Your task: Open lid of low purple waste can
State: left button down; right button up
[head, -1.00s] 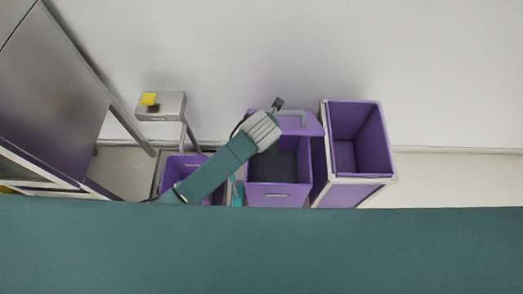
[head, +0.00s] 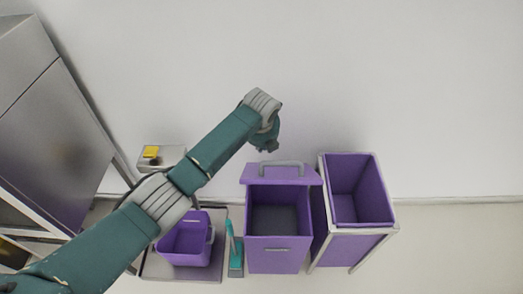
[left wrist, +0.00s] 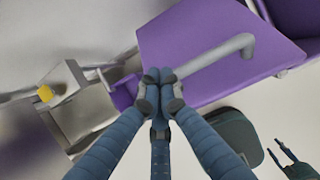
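The low purple waste can (head: 278,258) stands in the middle of the head view, its dark inside showing. Its purple lid (head: 304,175) with a grey bar handle (head: 288,163) is raised at the back. The lid (left wrist: 190,40) and handle (left wrist: 220,53) fill the top of the left wrist view. My left gripper (head: 264,148) hangs just above the handle's left end. In the left wrist view its fingertips (left wrist: 160,88) are together and cover that end; contact is unclear. A small dark claw (left wrist: 284,158) at lower right there seems to be my right gripper.
A taller purple bin in a light frame (head: 322,230) stands close on the right. A small purple bucket (head: 185,245) and a teal tool (head: 232,245) are on the left. A metal cabinet (head: 55,140) is at far left. Floor at right is clear.

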pick_arm(q)
jog(key=shift+s+r, duration=0.1)
jog(key=shift+s, duration=0.05)
pick_arm(e)
jog(key=shift+s, duration=0.25)
dwell(0.4)
jog(key=shift+d, duration=0.1)
